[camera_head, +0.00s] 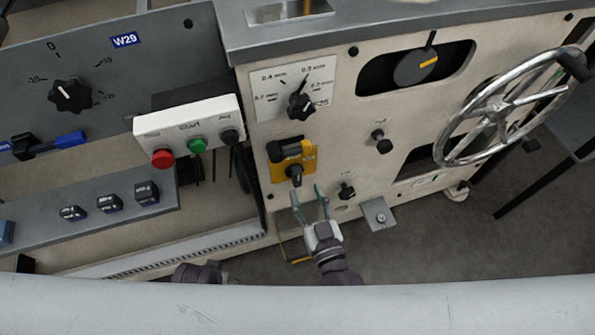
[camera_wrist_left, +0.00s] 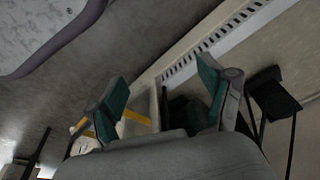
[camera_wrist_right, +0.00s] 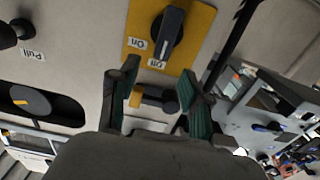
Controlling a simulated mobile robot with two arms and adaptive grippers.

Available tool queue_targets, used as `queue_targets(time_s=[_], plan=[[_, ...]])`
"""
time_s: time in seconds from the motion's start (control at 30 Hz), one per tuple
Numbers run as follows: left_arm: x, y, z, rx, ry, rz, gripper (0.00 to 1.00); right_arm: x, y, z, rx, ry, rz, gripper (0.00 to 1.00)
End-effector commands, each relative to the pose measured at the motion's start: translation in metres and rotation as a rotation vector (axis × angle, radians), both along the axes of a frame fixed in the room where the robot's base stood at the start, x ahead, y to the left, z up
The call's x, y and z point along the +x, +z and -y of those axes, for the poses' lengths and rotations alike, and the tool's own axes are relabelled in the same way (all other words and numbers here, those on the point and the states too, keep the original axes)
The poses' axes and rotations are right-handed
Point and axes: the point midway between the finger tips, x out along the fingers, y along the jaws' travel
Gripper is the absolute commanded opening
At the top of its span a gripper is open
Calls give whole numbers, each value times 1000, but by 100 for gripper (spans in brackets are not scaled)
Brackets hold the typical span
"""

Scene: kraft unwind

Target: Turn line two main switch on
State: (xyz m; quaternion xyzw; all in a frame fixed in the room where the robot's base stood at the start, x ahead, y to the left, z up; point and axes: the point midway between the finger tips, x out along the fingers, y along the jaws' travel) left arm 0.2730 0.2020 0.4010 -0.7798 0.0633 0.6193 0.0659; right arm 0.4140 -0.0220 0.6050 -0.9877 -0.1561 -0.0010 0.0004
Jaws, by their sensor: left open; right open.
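A yellow plate (camera_head: 308,160) with a black rotary switch (camera_head: 294,172) is on the beige machine front. In the right wrist view, the switch (camera_wrist_right: 168,32) has a grey handle edge, with small "On" and "Off" labels beside it. A second black knob (camera_wrist_right: 155,98) lies sideways between the fingers in that view. My right gripper (camera_head: 307,192) is open and empty, just below the yellow plate and apart from the switch. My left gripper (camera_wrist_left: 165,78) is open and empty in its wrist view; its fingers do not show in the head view.
A white button box (camera_head: 190,125) with red, green and black buttons is left of the plate. A selector knob (camera_head: 300,106) is above it. A black pull knob (camera_head: 379,138) and a chrome handwheel (camera_head: 510,105) are to the right. A pale rail crosses the front.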

Motion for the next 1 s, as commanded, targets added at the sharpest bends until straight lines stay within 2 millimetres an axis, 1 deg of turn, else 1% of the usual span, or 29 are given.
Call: queue_targets(time_s=[0.03, 0.1, 0.2, 0.3, 0.5, 0.77, 0.8, 0.97, 1.0], plan=[[1, 3, 0, 0, 0, 4, 80, 12, 0, -4, 4, -1, 2, 48], [3, 8, 0, -1, 1, 7, 80, 26, 0, -8, 2, -1, 3, 48], [5, 15, 0, -1, 2, 11, 80, 43, -1, -14, 2, -1, 2, 48], [6, 22, 0, 0, 2, 15, 80, 56, -1, -18, 2, 0, -1, 48], [7, 29, 0, -1, 3, 17, 80, 69, -1, -23, 1, 0, -1, 48], [8, 30, 0, -1, 3, 18, 80, 70, -1, -23, 0, 1, -2, 48], [8, 30, 0, -1, 3, 18, 80, 70, -1, -23, 0, 1, -2, 46], [8, 30, 1, -1, 2, 18, 80, 70, -1, -23, 0, 1, -2, 20], [8, 30, 1, -1, 2, 18, 80, 70, -1, -23, 0, 1, -2, 13]])
